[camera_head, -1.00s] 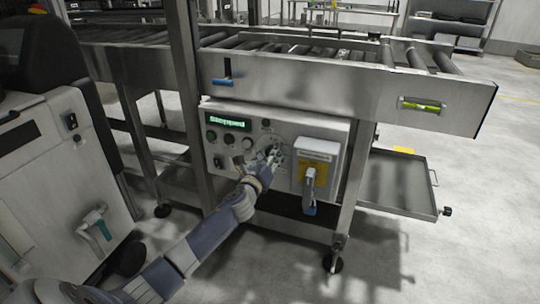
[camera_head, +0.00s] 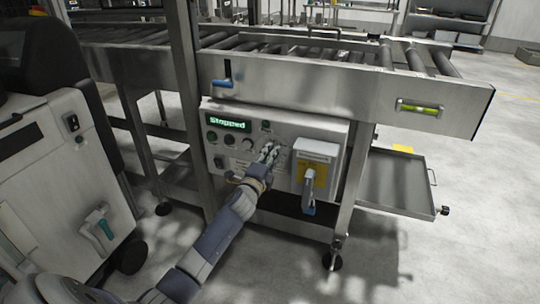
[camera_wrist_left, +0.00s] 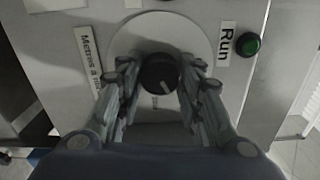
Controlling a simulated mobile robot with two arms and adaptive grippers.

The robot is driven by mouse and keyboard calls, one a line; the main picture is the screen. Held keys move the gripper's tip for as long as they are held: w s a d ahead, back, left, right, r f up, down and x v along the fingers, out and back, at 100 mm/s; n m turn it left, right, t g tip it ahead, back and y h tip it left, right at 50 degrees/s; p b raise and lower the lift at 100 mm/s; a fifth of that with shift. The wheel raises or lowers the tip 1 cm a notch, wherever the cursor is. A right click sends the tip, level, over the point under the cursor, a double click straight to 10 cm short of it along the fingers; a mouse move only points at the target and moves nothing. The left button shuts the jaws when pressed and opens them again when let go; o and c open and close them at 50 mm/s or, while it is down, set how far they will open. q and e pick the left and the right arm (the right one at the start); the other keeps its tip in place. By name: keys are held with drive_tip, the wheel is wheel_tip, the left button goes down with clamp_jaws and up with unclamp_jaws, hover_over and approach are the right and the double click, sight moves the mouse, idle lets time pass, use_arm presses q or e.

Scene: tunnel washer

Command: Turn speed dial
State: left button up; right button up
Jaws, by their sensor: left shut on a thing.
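The speed dial is a round black knob (camera_wrist_left: 159,74) with a pale pointer line, on a light round plate (camera_wrist_left: 190,35) in the left wrist view. A label reading "Metres a mi…" is partly hidden beside it. My left gripper (camera_wrist_left: 158,78) has its two fingers on either side of the knob and is shut on it. In the head view my left gripper (camera_head: 270,150) reaches the control panel (camera_head: 225,110) and hides the dial. The green display (camera_head: 228,124) reads "Stopped". My right gripper is not in view.
A grey box with a yellow plate and a lever handle (camera_head: 310,188) sits just right of my left gripper. A green button (camera_wrist_left: 248,44) by the "Run" label is near the dial. The roller conveyor (camera_head: 300,85) overhangs the panel. A tray (camera_head: 395,185) juts out at right.

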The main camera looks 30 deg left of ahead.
use_arm(q)
drive_tip(key=shift+f+n+p, duration=0.1)
drive_tip(key=shift+n+p, duration=2.35)
drive_tip(key=shift+n, duration=3.95)
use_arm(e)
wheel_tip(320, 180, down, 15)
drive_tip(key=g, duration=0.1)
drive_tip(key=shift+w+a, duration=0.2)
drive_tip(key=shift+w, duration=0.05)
use_arm(q)
drive_tip(key=o, duration=1.1)
drive_tip(key=shift+c, duration=0.2)
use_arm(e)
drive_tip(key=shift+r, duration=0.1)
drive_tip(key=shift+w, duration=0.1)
use_arm(q)
drive_tip(key=v, duration=1.2)
drive_tip(key=shift+a, duration=0.1)
